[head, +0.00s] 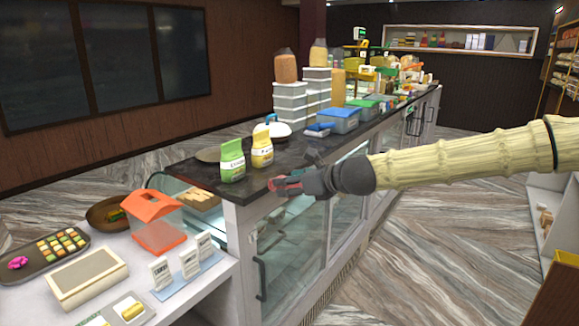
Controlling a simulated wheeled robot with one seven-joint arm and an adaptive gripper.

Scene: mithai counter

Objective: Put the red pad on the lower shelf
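My gripper (288,184) is at the front edge of the dark counter top, reaching in from the right. A small red thing (283,182), which looks like the red pad, shows at its fingertips. The dark fingers partly cover it, and I cannot tell whether they are closed on it or only beside it. A white open shelf unit (549,192) stands at the right edge, partly cut off, with small items inside. I cannot tell whether its lower level is the shelf named in the task.
A green bag (232,163) and a yellow bag (262,150) stand on the counter just left of my gripper. Stacked tubs (290,103) and a blue box (339,121) are farther back. The glass-fronted case (293,242) is below. Marbled floor right of it is open.

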